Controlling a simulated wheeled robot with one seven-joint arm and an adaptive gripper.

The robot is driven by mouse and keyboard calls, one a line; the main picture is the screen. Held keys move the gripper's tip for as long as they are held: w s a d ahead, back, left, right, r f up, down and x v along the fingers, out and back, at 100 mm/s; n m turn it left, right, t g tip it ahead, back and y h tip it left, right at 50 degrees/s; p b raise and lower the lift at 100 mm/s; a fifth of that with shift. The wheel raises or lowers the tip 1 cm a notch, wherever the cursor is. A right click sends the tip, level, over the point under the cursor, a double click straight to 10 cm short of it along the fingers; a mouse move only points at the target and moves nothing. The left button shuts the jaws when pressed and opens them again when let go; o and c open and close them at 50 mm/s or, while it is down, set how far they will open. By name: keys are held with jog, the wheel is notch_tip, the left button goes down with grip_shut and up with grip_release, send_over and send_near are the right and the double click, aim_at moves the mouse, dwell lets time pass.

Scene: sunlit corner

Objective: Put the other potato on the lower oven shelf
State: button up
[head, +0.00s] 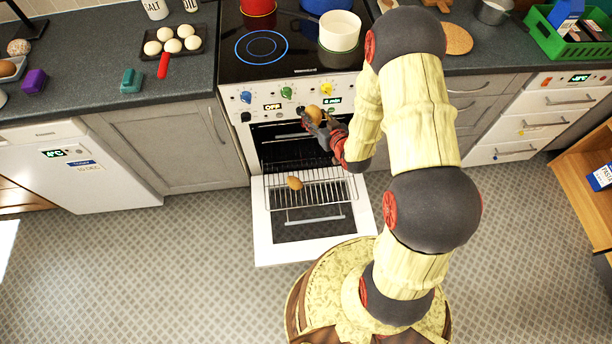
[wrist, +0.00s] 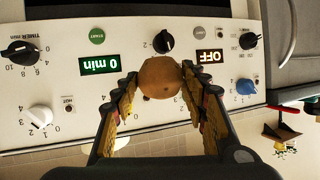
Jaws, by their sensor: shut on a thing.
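My gripper (head: 322,120) is shut on a potato (head: 313,113), held in front of the oven's control panel, above the open oven door. In the wrist view the brown potato (wrist: 160,77) sits between the fingertips of my gripper (wrist: 158,85), before the panel's knobs and displays. Another potato (head: 295,183) lies on a pulled-out wire shelf (head: 325,195) over the lowered door (head: 268,235). The oven cavity (head: 285,140) is dark, and my gripper and arm hide part of it.
A white pot (head: 340,30) and a red pot (head: 258,6) stand on the hob. A tray of white eggs or similar round things (head: 172,42) is on the left counter. The tiled floor (head: 150,270) left of the oven door is clear.

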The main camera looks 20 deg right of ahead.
jog(key=s+d+f+n+y+b, duration=0.1)
jog(key=s+d+f, duration=0.4)
jog(key=f, duration=0.5)
jog(key=s+d+f+n+g+y+b, duration=0.15)
jog(key=s+d+f, duration=0.35)
jog(key=f, duration=0.5)
jog(key=s+d+f+n+t+y+b, duration=0.1)
jog(key=s+d+f, duration=0.2)
jog(key=s+f, duration=0.5)
jog(key=b, duration=0.7)
send_over(327, 185)
jog(key=shift+g+y, duration=0.25)
jog(key=shift+y, duration=0.1)
jog(key=f, duration=1)
jog(key=shift+s+d+f, duration=0.1)
jog(key=shift+d+f, duration=0.1)
jog(key=shift+f, duration=0.2)
jog(key=shift+w+a+f+b, duration=0.15)
jog(key=shift+f+b, duration=0.15)
jog(key=shift+f, duration=0.6)
jog(key=shift+w+f+b, duration=0.1)
jog(key=shift+f+b, duration=0.15)
jog(key=shift+f, duration=0.65)
jog(key=shift+f, duration=0.1)
jog(key=o, duration=1.3)
